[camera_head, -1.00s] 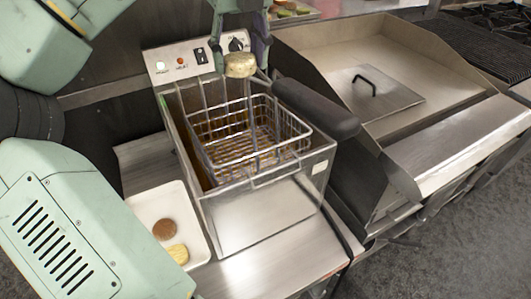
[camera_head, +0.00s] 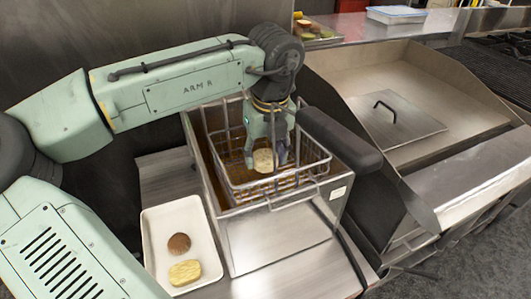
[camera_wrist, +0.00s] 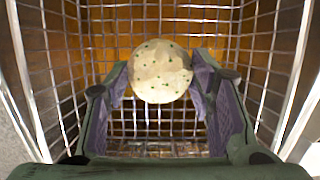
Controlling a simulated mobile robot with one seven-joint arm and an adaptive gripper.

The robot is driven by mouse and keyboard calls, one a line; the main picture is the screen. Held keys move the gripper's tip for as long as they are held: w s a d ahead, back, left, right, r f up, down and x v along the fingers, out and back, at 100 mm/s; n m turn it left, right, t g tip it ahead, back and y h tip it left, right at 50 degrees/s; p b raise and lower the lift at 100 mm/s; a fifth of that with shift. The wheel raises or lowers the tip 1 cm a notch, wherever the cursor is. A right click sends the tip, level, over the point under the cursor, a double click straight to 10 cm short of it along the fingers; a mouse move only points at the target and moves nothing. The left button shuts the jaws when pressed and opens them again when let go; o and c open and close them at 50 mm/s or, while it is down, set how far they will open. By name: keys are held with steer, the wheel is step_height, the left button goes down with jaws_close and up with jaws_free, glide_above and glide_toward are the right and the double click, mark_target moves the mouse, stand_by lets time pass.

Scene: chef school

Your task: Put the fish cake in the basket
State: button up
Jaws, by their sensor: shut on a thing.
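The fish cake (camera_head: 263,161) is a pale round patty, and green flecks show on it in the wrist view (camera_wrist: 161,71). My gripper (camera_head: 266,160) is shut on it, with a finger on each side. It holds the cake inside the upper part of the wire basket (camera_head: 318,168), between the basket walls. In the wrist view the mesh of the basket (camera_wrist: 150,125) shows behind and around the cake. I cannot tell how far the cake is above the basket floor.
The basket sits in a steel fryer (camera_head: 275,250) with brownish oil. A white tray (camera_head: 155,235) to the left holds a brown patty (camera_head: 179,244) and a yellowish piece (camera_head: 185,272). A dark handle (camera_head: 340,140) juts out at the right. A griddle with a lid (camera_head: 395,118) stands beyond.

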mark_target(269, 162)
steer(key=shift+f, duration=0.25)
steer(key=shift+f, duration=0.15)
steer(key=shift+f, duration=0.4)
steer(key=o, duration=1.2)
steer(key=shift+c, duration=0.2)
steer(key=shift+r, duration=0.45)
step_height(269, 162, up, 12)
steer(key=s+b, duration=0.1)
steer(key=shift+s+d, duration=0.35)
steer(key=shift+r, duration=0.1)
